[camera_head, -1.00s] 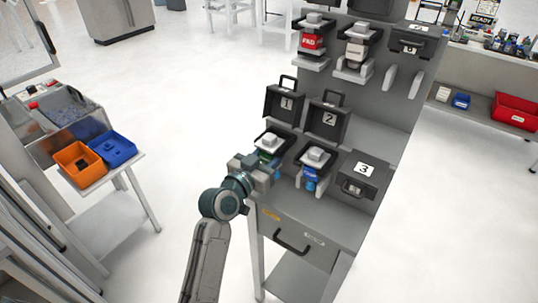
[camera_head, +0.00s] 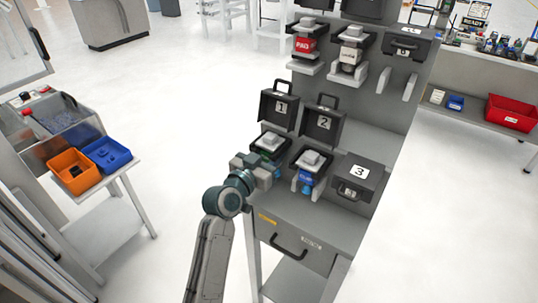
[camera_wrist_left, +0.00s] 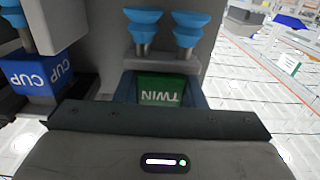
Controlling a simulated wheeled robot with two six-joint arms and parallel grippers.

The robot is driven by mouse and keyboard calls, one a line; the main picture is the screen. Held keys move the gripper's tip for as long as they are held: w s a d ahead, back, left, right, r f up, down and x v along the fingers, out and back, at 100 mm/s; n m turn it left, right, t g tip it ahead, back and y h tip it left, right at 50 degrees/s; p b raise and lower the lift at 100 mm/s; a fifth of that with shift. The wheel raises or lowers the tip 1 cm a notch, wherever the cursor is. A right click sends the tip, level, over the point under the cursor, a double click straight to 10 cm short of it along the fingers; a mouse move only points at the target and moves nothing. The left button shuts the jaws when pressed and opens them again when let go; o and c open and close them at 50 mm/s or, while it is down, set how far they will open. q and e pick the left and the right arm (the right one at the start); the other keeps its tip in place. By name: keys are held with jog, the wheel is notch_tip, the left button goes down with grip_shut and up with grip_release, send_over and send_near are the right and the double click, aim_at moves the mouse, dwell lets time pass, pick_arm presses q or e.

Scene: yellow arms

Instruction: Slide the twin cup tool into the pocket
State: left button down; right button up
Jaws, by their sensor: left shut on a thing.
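The twin cup tool is a green block marked TWIN (camera_wrist_left: 162,91) with two blue suction cups (camera_wrist_left: 160,27) on metal stems. My left gripper (camera_head: 262,172) is shut on it at the front of the station marked 1 (camera_head: 281,108), whose lid is open. In the head view only a sliver of green shows beside the gripper. In the left wrist view the block sits between the finger pads, with a grey plate just behind it. I cannot tell how deep the tool is in the pocket. My right gripper is not in view.
A blue CUP tool (camera_wrist_left: 38,73) hangs close by in station 2 (camera_head: 323,123), lid open. The lid of station 3 (camera_head: 359,171) is shut. A red tool (camera_head: 304,44) and a white one (camera_head: 348,56) hang above. An orange bin (camera_head: 73,171) and a blue bin (camera_head: 107,155) stand left.

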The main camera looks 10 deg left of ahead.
pick_arm(q)
jog(key=shift+f+b, duration=0.35)
jog(key=shift+b, duration=0.05)
dwell(0.5)
jog(key=c, duration=0.8)
grip_release()
jog(key=shift+s, duration=0.1)
jog(key=shift+c, duration=0.2)
jog(key=shift+s+a+f, duration=0.1)
jog(key=shift+s+f, duration=0.05)
jog(key=shift+s, duration=0.05)
jog(key=b+v, duration=0.2)
jog(key=v, duration=0.8)
jog(key=shift+s+r, duration=0.2)
jog(key=shift+r, duration=0.05)
